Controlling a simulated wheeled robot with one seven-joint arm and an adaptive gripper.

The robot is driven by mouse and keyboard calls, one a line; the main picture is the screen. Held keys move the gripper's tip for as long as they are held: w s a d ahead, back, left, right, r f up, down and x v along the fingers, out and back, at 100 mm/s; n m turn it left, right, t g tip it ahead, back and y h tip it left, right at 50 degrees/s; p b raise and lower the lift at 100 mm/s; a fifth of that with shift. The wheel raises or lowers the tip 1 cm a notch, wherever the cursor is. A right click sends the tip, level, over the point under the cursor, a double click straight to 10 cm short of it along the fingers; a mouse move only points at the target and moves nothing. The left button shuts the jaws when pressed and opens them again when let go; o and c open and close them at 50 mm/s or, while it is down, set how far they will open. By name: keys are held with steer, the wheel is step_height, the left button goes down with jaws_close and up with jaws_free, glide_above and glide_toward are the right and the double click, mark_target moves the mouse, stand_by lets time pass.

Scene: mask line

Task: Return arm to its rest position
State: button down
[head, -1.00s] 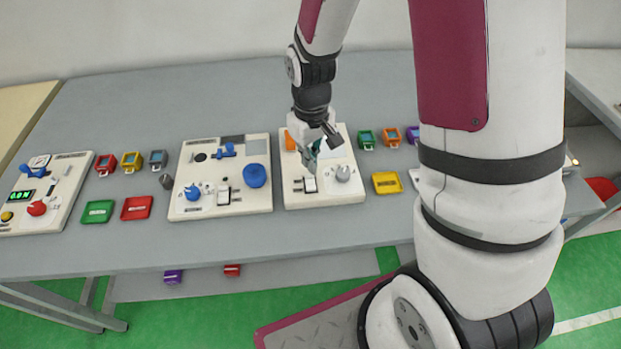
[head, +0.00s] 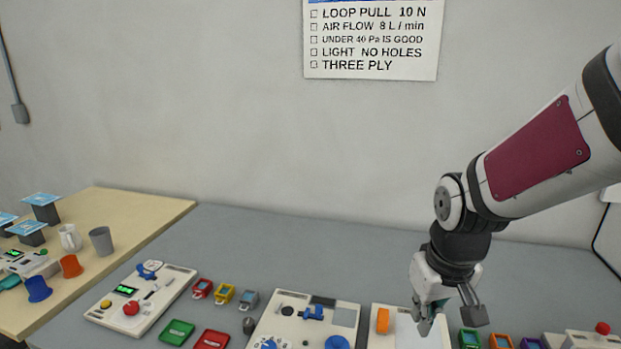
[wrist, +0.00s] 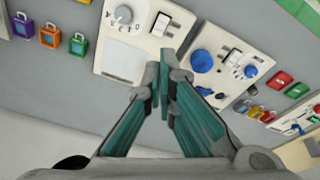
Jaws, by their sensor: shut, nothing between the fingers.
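My gripper (head: 428,318) hangs from my arm at the right of the head view, above the white panel with an orange part (head: 383,321). In the wrist view my gripper (wrist: 161,88) has its teal fingers together at the tips with nothing between them.
A panel with blue knobs (wrist: 202,61) lies beside it. Small coloured boxes (head: 223,295) and green (head: 177,332) and red (head: 212,340) trays sit on the grey table. A wooden table (head: 120,225) with cups stands left. A wall sign (head: 370,38) hangs above.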

steer(key=s+r+m+t, duration=0.1)
steer(key=s+r+t, duration=0.2)
steer(key=s+r, duration=0.9)
steer(key=shift+s+r+m, duration=0.35)
steer(key=shift+s+m, duration=0.05)
steer(key=shift+s, duration=0.25)
stand_by(0.4)
